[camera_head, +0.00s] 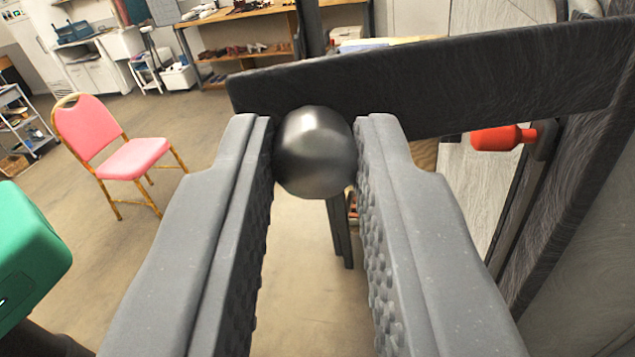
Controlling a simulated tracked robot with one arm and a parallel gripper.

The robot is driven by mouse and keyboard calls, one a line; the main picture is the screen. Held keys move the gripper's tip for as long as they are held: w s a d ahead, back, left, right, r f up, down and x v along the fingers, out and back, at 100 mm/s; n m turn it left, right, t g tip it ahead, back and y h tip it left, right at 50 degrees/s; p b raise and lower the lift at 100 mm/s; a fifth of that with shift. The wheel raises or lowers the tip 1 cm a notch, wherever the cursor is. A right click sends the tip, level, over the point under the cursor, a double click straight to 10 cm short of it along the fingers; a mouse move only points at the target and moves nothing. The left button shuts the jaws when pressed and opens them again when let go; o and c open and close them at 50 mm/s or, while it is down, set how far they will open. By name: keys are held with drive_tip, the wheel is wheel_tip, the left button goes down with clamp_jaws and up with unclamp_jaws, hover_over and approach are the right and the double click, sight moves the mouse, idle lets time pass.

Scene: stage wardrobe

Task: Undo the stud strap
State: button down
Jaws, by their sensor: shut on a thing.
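A dark, shiny round stud (314,140) sits between the tips of my gripper (316,160), in the upper middle of the head view. Both ridged grey fingers press on its sides, and my gripper is shut on it. A broad dark strap (450,90) with a grainy surface runs just behind the stud, from the right edge to a free-looking end left of it. How the stud joins the strap is hidden by the stud and fingertips.
A red handle-like piece (497,138) sits below the strap at right, beside dark upright panels (575,170). A green rounded object (30,255) is at the left edge. A pink chair (130,155) and shelves (240,45) stand farther back. Open floor lies at left.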

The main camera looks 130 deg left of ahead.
drive_tip(key=shift+w+d+r+n, duration=0.1)
drive_tip(key=shift+w+r+n, duration=0.05)
drive_tip(key=shift+w+n, duration=0.2)
drive_tip(key=shift+g+h, duration=0.3)
drive_tip(key=c, duration=1.3)
unclamp_jaws()
drive_tip(key=shift+a, duration=0.25)
drive_tip(key=shift+d, duration=0.15)
drive_tip(key=shift+f, duration=0.2)
drive_tip(key=shift+s, duration=0.15)
drive_tip(key=shift+r, duration=0.15)
